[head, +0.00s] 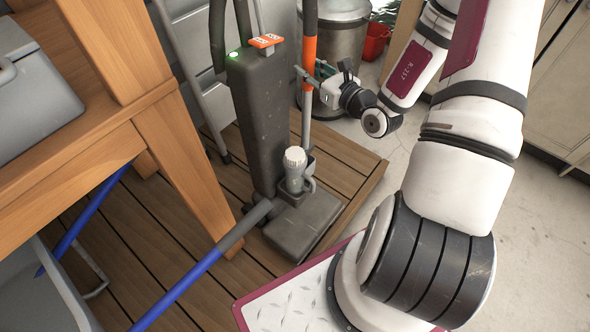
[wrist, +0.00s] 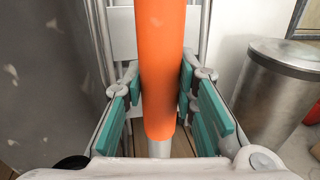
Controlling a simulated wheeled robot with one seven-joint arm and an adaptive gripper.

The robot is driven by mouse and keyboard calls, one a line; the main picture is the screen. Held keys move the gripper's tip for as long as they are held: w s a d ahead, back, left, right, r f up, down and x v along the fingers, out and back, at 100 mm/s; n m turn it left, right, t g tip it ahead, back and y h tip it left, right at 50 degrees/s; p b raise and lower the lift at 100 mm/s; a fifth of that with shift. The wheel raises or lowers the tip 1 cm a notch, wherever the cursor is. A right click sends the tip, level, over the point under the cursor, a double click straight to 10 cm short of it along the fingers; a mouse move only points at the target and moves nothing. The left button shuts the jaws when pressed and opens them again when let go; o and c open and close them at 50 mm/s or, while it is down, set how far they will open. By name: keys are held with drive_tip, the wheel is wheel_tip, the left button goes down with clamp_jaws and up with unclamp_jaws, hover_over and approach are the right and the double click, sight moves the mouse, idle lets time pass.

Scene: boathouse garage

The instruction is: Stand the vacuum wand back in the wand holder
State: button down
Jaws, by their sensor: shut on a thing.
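The vacuum wand has an orange grip (head: 309,48) and a thin grey tube (head: 306,122), and stands nearly upright beside the dark grey vacuum body (head: 258,120). My gripper (head: 311,82) is shut on the wand at the lower part of the orange grip. In the wrist view the green finger pads lie on both sides of the orange grip (wrist: 162,70). The wand's lower end is near a grey cup-like holder (head: 297,190) on the vacuum's base (head: 305,228). A white-capped part in front hides whether it is seated there.
The vacuum stands on a slatted wooden platform (head: 345,180). A metal bin (head: 335,45) and a red bucket (head: 376,40) stand behind. A wooden bench (head: 180,150) is at left. Concrete floor lies clear at right.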

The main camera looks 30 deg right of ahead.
sight(310, 106)
drive_tip(key=shift+w+f, duration=0.25)
drive_tip(key=shift+f, duration=0.15)
drive_tip(key=shift+w+a+f+b, duration=0.1)
drive_tip(key=shift+f+b, duration=1.95)
drive_tip(key=shift+f, duration=2.75)
drive_tip(key=shift+f+b, duration=0.35)
drive_tip(key=shift+f, duration=0.3)
drive_tip(key=c, duration=1.3)
unclamp_jaws()
